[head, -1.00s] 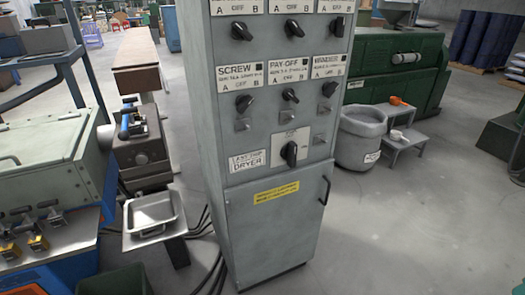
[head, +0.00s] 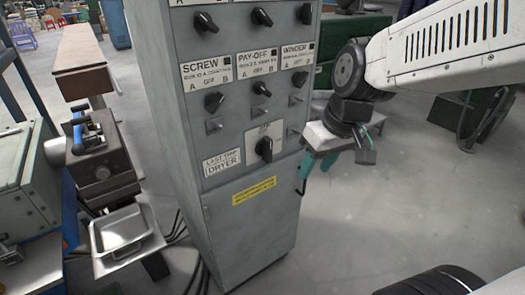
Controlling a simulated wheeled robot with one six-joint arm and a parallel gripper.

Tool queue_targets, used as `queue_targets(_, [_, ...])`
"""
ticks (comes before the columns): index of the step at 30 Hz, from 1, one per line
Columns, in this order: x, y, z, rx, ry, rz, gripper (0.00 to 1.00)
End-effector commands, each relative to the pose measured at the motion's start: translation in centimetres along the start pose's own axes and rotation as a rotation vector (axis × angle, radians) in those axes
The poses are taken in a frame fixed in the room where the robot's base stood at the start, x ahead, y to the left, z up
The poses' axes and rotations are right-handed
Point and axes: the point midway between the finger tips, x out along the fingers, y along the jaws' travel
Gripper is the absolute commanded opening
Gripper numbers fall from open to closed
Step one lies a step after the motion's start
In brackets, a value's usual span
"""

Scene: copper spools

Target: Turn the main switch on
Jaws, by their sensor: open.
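A grey control cabinet (head: 225,226) stands in the middle of the head view. Low on its panel, a large black rotary knob (head: 264,149) sits on a white plate, which looks like the main switch; its handle is near upright and the plate's print is too small to read. My gripper (head: 317,163) comes in from the right with two teal fingers spread and nothing seen between them. In the picture it is just right of the cabinet's edge, beside the knob and apart from it. The depth between them is hard to judge.
Several smaller selector knobs, such as the pay-off knob (head: 262,88), sit above on the panel. A metal tray (head: 122,237) and a machine (head: 103,172) stand at left. Floor to the right is largely clear.

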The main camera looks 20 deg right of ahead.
Motion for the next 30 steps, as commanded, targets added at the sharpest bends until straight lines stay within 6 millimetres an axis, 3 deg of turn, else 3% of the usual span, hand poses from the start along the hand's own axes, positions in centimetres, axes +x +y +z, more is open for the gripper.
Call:
queue_targets(3, [4.3,1.4,-4.2,-0.048,0.045,-0.021,0.42])
queue_targets(6, [7.7,2.8,-6.9,-0.08,0.086,-0.013,0.42])
queue_targets(12, [13.0,5.6,-9.9,-0.121,0.133,0.032,0.42])
queue_targets(16, [14.6,6.5,-10.7,-0.135,0.145,0.053,0.42])
queue_targets(23, [15.5,6.6,-12.7,-0.141,0.149,0.061,0.42])
queue_targets(30, [16.7,6.0,-17.5,-0.142,0.149,0.06,0.42])
